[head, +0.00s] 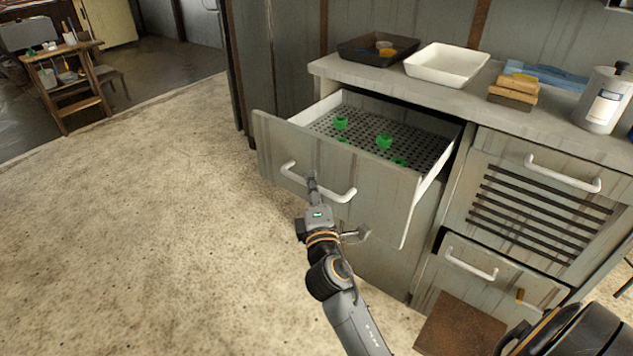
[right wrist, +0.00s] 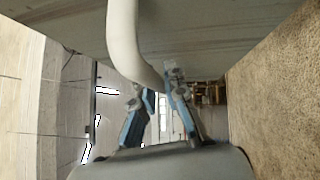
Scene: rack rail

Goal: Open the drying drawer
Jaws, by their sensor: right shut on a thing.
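The drying drawer (head: 335,175) is pulled well out of the grey cabinet in the head view. Its perforated dark bottom (head: 425,147) holds several green pieces (head: 384,141). A white bar handle (head: 337,194) runs across its front. In the right wrist view the white handle (right wrist: 123,40) comes down to the blue-padded fingers (right wrist: 155,95); the exact contact is hard to see. My left gripper is not in view.
A vented door (head: 540,210) and a lower drawer (head: 490,268) are to the right of the open drawer. The counter holds a dark tray (head: 378,50), a white tray (head: 446,64), sponges (head: 514,90) and a bottle (head: 605,100). The floor (head: 160,230) at left is clear.

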